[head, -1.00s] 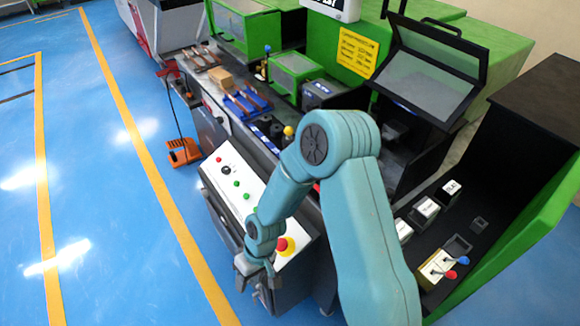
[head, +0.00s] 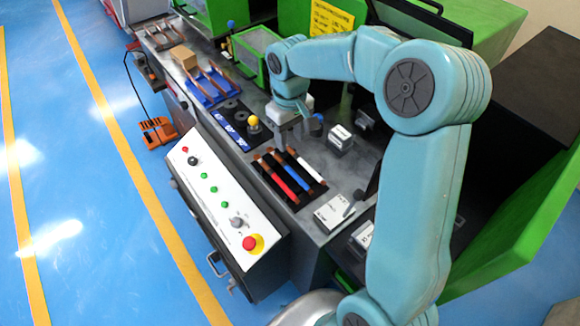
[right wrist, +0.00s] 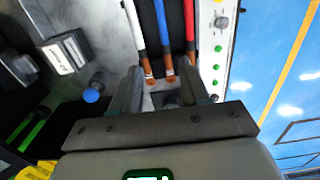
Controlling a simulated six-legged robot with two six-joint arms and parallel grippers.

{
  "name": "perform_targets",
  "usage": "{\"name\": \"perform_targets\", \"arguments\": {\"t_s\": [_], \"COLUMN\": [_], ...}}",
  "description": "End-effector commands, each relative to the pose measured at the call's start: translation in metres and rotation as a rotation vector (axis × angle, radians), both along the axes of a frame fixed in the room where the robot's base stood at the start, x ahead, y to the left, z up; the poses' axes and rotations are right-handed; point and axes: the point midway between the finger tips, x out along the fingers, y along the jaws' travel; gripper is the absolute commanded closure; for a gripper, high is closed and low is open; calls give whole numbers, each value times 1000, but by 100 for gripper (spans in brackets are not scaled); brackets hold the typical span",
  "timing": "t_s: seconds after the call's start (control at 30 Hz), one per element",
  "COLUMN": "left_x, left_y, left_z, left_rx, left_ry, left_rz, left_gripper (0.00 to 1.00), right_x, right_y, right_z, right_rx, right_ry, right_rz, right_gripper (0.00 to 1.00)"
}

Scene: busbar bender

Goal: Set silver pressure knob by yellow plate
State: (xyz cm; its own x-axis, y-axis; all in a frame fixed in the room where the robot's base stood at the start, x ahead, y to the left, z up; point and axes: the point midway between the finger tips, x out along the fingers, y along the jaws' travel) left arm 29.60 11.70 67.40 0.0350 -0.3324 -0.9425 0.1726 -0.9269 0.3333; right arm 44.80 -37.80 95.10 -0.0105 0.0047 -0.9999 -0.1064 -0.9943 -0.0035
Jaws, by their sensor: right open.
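The silver pressure knob (head: 237,223) is on the white sloped control panel (head: 215,197), between the green buttons and the red emergency button. It also shows near the top of the right wrist view (right wrist: 221,22). The yellow plate (head: 331,18) with dark lettering is on the green machine behind; its print is too small to read. My right gripper (head: 299,128) is over the machine bed, behind the panel and apart from the knob. In the right wrist view its fingers (right wrist: 165,92) are spread with nothing held. My left gripper is out of view.
A rack of red, blue and white bars (head: 290,176) lies between my right gripper and the panel. A yellow-ball lever (head: 253,122) stands left of it. A red emergency button on a yellow base (head: 252,243) is close to the knob.

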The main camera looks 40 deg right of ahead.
Motion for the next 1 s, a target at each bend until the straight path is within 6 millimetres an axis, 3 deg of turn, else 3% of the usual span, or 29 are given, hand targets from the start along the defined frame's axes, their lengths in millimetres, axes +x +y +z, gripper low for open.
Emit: {"name": "perform_targets", "arguments": {"t_s": [0.1, 0.4, 0.63, 0.97, 1.0], "left_x": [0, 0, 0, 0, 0], "left_y": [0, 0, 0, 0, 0], "left_z": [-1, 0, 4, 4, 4], "left_rx": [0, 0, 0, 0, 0], "left_ry": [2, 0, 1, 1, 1], "left_rz": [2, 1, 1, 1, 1], "left_gripper": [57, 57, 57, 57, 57], "right_x": [-2, -1, 2, 3, 3], "right_y": [1, 0, 1, 0, 0], "right_z": [-26, -55, -91, -100, -100], "right_rx": [2, 1, 1, 1, 1], "right_ry": [2, 0, 1, -3, -3], "right_rz": [-1, -3, -5, -4, -4], "right_gripper": [55, 55, 55, 55, 68]}}
